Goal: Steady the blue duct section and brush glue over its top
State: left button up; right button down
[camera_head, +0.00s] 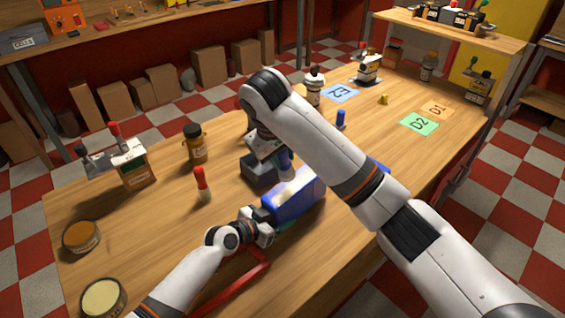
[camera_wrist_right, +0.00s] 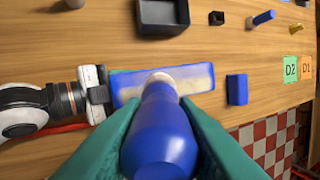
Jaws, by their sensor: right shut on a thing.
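The blue duct section (camera_head: 292,198) lies on the wooden table, its top coated with a pale cream layer; it also shows in the right wrist view (camera_wrist_right: 205,112). My right gripper (camera_wrist_right: 160,140) has its teal fingers shut on the blue handle of the brush (camera_wrist_right: 160,125). The brush's pale tip is over the middle of the duct's top; whether it touches is hard to tell. My left gripper (camera_head: 262,226) is at the duct's left end, against or around it; its fingers are mostly hidden. My right arm hides part of the scene.
A dark open tray (camera_head: 258,170) stands just behind the duct, and a blue block (camera_wrist_right: 237,89) lies to its right. A red-capped bottle (camera_head: 202,184), brown jar (camera_head: 195,143) and glue-like tins stand left. Green D2 card (camera_head: 419,122) lies right. A red bar (camera_head: 240,282) lies in front.

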jog(key=shift+r, duration=1.5)
pick_arm(q)
jog(key=o, duration=1.2)
jog(key=shift+c, duration=0.2)
jog(key=shift+a, duration=0.1)
jog(key=v, duration=1.1)
jog(key=shift+r, duration=0.15)
jog(key=shift+s+a+r, duration=0.15)
jog(key=shift+s+a, duration=0.05)
jog(key=shift+s, duration=0.1)
